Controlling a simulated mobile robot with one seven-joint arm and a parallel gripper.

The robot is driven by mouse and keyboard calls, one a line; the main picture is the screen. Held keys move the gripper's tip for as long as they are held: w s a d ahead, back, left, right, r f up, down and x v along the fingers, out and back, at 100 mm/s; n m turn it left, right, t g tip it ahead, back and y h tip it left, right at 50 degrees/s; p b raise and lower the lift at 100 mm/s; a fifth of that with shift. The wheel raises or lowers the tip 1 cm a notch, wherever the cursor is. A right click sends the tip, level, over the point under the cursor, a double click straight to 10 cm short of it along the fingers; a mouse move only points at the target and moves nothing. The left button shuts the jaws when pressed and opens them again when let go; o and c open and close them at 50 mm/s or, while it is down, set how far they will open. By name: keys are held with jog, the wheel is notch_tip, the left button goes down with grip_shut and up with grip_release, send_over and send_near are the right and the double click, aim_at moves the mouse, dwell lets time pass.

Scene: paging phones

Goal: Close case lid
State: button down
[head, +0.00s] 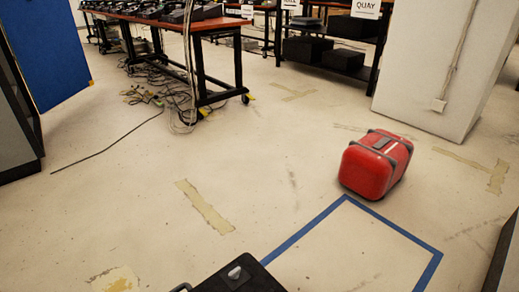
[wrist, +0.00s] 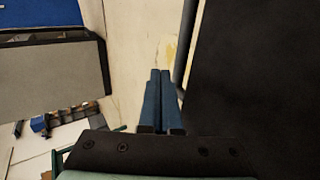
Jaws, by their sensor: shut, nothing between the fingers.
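A red hard-shell case (head: 377,163) with grey bands and a grey handle sits on the floor right of centre in the head view, just beyond a blue tape outline. It looks closed from here. My gripper (wrist: 159,73) shows in the wrist view, its two blue fingers shut together and empty. A large dark flat surface (wrist: 255,65) stands just right of the fingers; I cannot tell what it is or whether they touch it. The red case is not in the wrist view, and my gripper is not in the head view.
Blue tape (head: 397,231) outlines a floor area at lower right. A dark object with a grey knob (head: 236,272) sits at the bottom edge. A wheeled table (head: 215,80) with trailing cables and a white pillar (head: 440,65) stand farther back. The middle floor is clear.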

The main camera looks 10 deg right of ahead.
jog(key=shift+a+f+b, duration=0.1)
jog(key=shift+f+b, duration=1.25)
jog(key=shift+f, duration=0.5)
jog(key=s+d+r+p, duration=0.1)
jog(key=s+r+p, duration=0.2)
jog(key=r+p, duration=0.3)
jog(key=s+d+r+p, duration=0.2)
jog(key=r+p, duration=0.5)
jog(key=p, duration=0.3)
jog(key=shift+s+d, duration=0.25)
jog(key=shift+s, duration=0.15)
